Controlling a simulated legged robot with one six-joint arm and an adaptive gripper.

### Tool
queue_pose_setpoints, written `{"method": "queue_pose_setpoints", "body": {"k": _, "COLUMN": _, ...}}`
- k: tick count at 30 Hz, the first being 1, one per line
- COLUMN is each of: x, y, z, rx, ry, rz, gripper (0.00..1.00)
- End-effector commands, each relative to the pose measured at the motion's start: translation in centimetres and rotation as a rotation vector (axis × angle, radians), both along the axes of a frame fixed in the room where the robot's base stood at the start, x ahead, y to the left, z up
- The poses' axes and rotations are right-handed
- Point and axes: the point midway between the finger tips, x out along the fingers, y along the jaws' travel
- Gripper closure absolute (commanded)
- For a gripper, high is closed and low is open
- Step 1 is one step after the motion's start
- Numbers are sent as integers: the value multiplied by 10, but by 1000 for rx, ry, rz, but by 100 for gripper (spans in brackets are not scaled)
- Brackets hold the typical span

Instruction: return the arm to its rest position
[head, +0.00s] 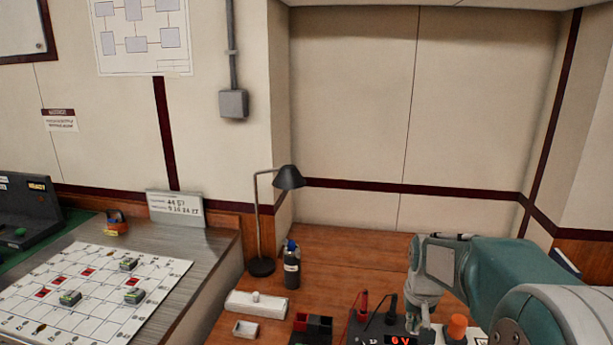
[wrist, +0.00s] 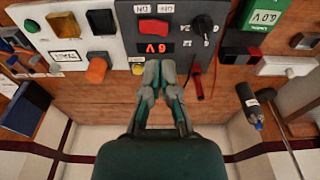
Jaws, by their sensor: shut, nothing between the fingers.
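My arm (head: 505,270), teal and grey, reaches in from the right in the head view, its grey wrist over the wooden bench. My gripper (wrist: 160,72) shows in the wrist view with its grey fingertips together and nothing between them. The tips appear just in front of the panel (wrist: 137,12), below its red display (wrist: 157,47) reading 6 V. I cannot tell from these views whether they touch it.
A bottle (head: 292,268) and lamp (head: 288,177) stand left of my arm. A white grid board (head: 100,300) lies further left. The bench behind is mostly clear.

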Motion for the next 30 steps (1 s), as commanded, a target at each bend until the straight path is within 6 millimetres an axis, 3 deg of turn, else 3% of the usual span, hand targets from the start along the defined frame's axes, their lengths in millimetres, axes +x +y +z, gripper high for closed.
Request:
{"method": "queue_pose_setpoints", "body": {"k": 6, "x": -42, "y": 21, "z": 43, "rx": -11, "ry": -77, "rz": 30, "gripper": 100}}
{"method": "queue_pose_setpoints", "body": {"k": 15, "x": -104, "y": 44, "z": 80, "rx": -21, "ry": -178, "rz": 71, "gripper": 100}}
{"method": "queue_pose_setpoints", "body": {"k": 23, "x": -160, "y": 60, "z": 96, "rx": -26, "ry": -265, "rz": 106, "gripper": 100}}
{"method": "queue_pose_setpoints", "body": {"k": 30, "x": -208, "y": 70, "z": 96, "rx": -28, "ry": -341, "rz": 136, "gripper": 100}}
